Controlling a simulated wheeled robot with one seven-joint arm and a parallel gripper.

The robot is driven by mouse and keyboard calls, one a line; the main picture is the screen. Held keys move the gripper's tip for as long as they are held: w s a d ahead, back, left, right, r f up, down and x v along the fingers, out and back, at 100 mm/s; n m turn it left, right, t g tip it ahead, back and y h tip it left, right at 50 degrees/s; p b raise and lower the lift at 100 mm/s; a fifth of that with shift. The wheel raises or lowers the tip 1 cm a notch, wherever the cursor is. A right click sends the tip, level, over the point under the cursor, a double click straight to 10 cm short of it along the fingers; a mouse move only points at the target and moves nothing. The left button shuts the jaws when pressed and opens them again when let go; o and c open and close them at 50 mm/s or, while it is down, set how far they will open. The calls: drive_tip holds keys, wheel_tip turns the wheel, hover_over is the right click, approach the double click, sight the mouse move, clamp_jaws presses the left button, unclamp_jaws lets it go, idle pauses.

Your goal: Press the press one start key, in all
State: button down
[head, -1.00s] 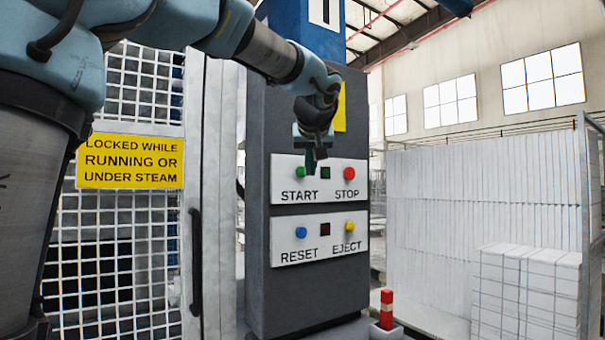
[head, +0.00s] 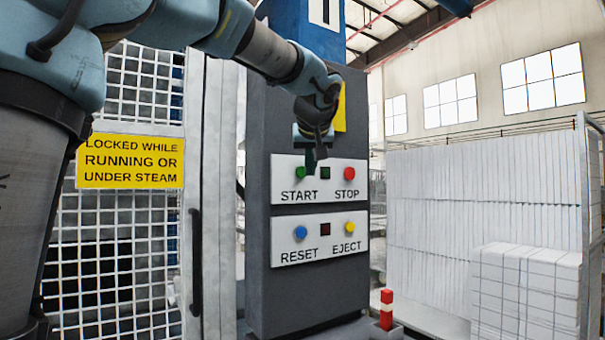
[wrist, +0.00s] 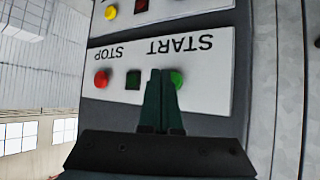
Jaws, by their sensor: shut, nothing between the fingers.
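The green start key (head: 300,173) sits at the upper left of the top white plate on the dark control post, above the word START. My gripper (head: 312,166) is in front of this plate, fingers shut and empty, just right of the key in the head view. In the wrist view the closed fingertips (wrist: 161,74) lie beside the green start key (wrist: 177,79), close to it. I cannot tell whether they touch it. A dark green square lamp (head: 325,173) stands between the start key and the red stop key (head: 349,174).
A lower plate holds a blue reset key (head: 300,233), a dark red lamp (head: 325,230) and a yellow eject key (head: 350,227). A white mesh guard door (head: 110,235) with a yellow sign is left of the post (head: 318,300). White foam blocks (head: 525,295) stand right.

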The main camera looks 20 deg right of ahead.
drive_tip(key=shift+w, duration=0.1)
drive_tip(key=shift+w+a, duration=0.1)
drive_tip(key=shift+w, duration=0.25)
drive_tip(key=shift+w+a, duration=0.1)
drive_tip(key=shift+w, duration=0.3)
idle(0.9)
drive_tip(key=shift+s+b, duration=0.5)
drive_tip(key=shift+s, duration=0.3)
drive_tip(key=shift+d, duration=0.2)
drive_tip(key=s, duration=0.1)
drive_tip(key=s+b, duration=0.1)
drive_tip(key=s, duration=0.1)
drive_tip(key=s+d+b, duration=0.1)
drive_tip(key=s, duration=0.1)
